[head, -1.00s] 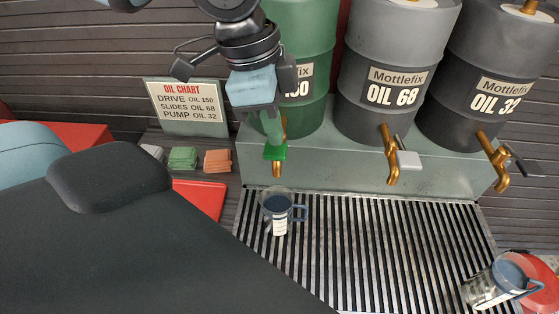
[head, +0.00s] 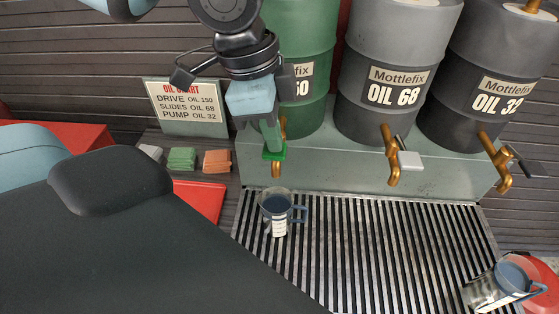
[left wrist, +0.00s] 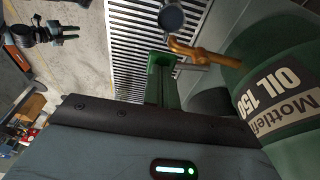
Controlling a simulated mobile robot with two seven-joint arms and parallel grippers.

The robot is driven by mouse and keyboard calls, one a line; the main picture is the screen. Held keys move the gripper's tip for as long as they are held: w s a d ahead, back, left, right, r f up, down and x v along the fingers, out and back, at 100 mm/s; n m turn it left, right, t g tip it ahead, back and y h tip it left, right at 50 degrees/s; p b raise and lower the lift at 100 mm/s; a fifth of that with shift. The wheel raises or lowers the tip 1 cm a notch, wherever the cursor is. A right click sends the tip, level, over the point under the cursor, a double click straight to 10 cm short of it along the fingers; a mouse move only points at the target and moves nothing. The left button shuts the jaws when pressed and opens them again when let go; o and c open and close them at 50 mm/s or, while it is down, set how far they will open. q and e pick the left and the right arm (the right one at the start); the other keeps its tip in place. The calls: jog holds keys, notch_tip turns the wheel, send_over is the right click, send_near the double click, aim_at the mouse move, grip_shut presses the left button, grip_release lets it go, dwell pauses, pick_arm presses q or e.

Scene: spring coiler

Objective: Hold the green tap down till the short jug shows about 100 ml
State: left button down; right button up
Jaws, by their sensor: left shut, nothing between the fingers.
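The green tap has a brass spout (head: 276,169) and a green lever (head: 274,154), below the green drum. My left gripper (head: 272,148) is shut and empty, its fingertips down at the lever; firm contact cannot be made out. The left wrist view shows the green lever (left wrist: 163,62) beside the brass tap body (left wrist: 205,54). The short jug (head: 278,207), clear with a blue handle and a white label, stands upright on the grating under the spout. Its level is too small to read, and no stream shows. A dark gripper-like shape, perhaps my right gripper (left wrist: 68,34), shows far off.
The grey drums' taps (head: 391,155) (head: 494,160) stand to the right. Another jug (head: 496,286) is at the lower right by a red object. The grating (head: 370,250) between the jugs is clear. Coloured cloths (head: 182,158) lie under the oil chart (head: 188,105).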

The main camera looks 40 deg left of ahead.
pick_arm(q)
jog(key=shift+f, duration=0.5)
pick_arm(e)
jog(key=shift+f, duration=0.15)
pick_arm(q)
jog(key=shift+f, duration=0.25)
pick_arm(e)
jog(key=shift+w, duration=0.2)
jog(key=shift+s+f, duration=0.1)
jog(key=shift+s, duration=0.3)
jog(key=shift+w, duration=0.4)
dwell(2.0)
pick_arm(q)
jog(key=shift+r, duration=0.1)
